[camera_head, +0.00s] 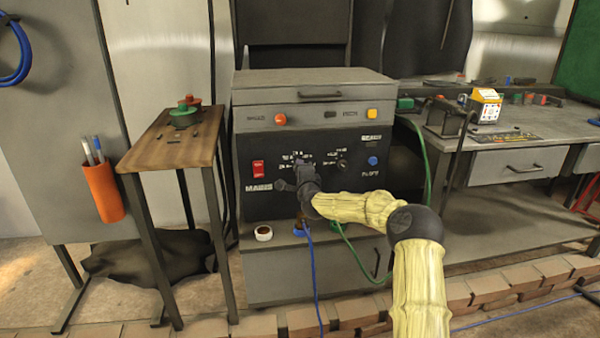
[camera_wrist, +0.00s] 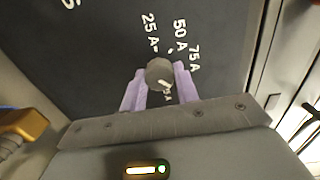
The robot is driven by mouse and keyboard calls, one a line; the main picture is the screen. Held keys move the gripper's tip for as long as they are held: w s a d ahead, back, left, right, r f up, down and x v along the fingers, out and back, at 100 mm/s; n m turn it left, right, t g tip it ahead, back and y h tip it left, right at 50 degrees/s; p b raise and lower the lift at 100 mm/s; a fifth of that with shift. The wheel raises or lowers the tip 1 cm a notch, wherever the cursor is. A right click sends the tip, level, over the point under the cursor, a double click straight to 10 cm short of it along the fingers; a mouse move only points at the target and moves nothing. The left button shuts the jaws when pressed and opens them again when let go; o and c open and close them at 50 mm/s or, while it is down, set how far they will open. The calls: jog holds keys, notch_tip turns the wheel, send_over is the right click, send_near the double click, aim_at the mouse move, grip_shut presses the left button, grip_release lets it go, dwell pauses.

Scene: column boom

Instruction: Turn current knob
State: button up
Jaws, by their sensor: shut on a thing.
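The current knob (camera_wrist: 158,70) is a dark round knob on the black front panel (camera_head: 235,185) of the grey machine. In the wrist view, my gripper (camera_wrist: 159,78) has one pale purple finger on each side of the knob and is shut on it. A white mark on the knob points down and slightly right in that view. Labels reading 25 A, 50 A and 75 A stand above it; another label below is partly hidden. In the head view, my gripper (camera_head: 288,180) is against the panel and hides the knob.
A second knob (camera_head: 343,165) and a blue button (camera_head: 373,161) are to the right. A red switch (camera_head: 258,169) is to the left. Blue cable (camera_head: 314,265) and green cable (camera_head: 352,257) hang below my arm. A wooden-topped table (camera_head: 165,150) stands left.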

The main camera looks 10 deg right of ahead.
jog(key=o, duration=1)
jog(key=shift+c, duration=0.2)
jog(key=s+p, duration=0.2)
jog(key=s, duration=1.5)
jog(key=shift+s+d+r+p, duration=0.15)
jog(key=shift+s+d+p, duration=0.1)
jog(key=shift+p, duration=0.1)
jog(key=shift+a, duration=0.1)
